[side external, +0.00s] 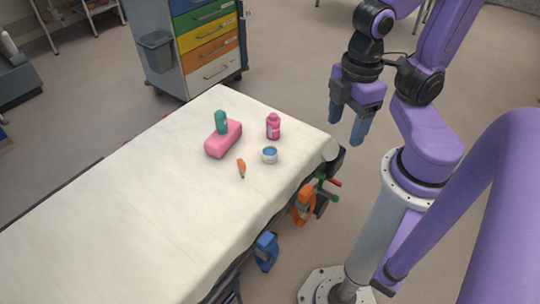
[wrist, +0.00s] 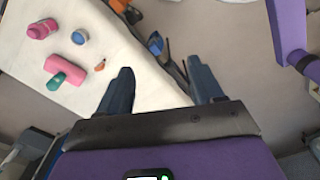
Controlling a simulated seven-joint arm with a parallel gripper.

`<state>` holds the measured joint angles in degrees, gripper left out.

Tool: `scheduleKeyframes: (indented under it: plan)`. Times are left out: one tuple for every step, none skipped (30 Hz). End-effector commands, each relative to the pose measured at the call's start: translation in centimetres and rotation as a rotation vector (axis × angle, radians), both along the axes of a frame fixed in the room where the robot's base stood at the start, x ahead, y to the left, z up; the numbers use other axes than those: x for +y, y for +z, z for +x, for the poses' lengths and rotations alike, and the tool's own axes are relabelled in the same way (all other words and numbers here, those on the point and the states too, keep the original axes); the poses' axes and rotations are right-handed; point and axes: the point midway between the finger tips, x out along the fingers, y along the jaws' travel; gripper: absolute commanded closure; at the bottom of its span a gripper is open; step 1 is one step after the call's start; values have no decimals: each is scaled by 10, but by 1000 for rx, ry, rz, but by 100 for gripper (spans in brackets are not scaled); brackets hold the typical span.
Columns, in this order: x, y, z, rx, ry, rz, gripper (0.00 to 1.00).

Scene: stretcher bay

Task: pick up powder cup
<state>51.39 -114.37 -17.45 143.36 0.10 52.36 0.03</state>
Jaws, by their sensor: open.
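The powder cup appears to be the small white cup with blue contents (side external: 269,155), upright on the white-covered stretcher near its right corner. In the wrist view the cup (wrist: 80,37) is at the upper left, beyond my fingers. My gripper (side external: 347,129) is open and empty, held to the right of the stretcher and apart from the cup. In the wrist view its two dark blue fingers (wrist: 163,88) are spread with nothing between them.
The stretcher's white cover (side external: 130,215) is clear at the left. A drawer cart (side external: 190,45) stands behind.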

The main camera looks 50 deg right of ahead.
Motion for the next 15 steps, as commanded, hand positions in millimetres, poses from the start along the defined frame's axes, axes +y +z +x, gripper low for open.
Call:
scheduleKeyframes:
  plan:
    - [0,0,0,0,0,0,16]
    - [0,0,0,0,0,0,12]
    - [0,0,0,0,0,0,12]
    - [0,0,0,0,0,0,12]
    - [0,0,0,0,0,0,12]
    - [0,0,0,0,0,0,12]
    - [0,0,0,0,0,0,12]
    - [0,0,0,0,0,0,12]
    - [0,0,0,0,0,0,12]
    - [1,0,0,0,-2,1,12]
    - [2,-1,1,1,-5,3,12]
    - [4,-3,2,4,-12,6,12]
    - [7,-5,3,6,-20,11,12]
    - [12,-7,5,9,-31,19,12]
    - [19,-11,8,12,-48,32,12]
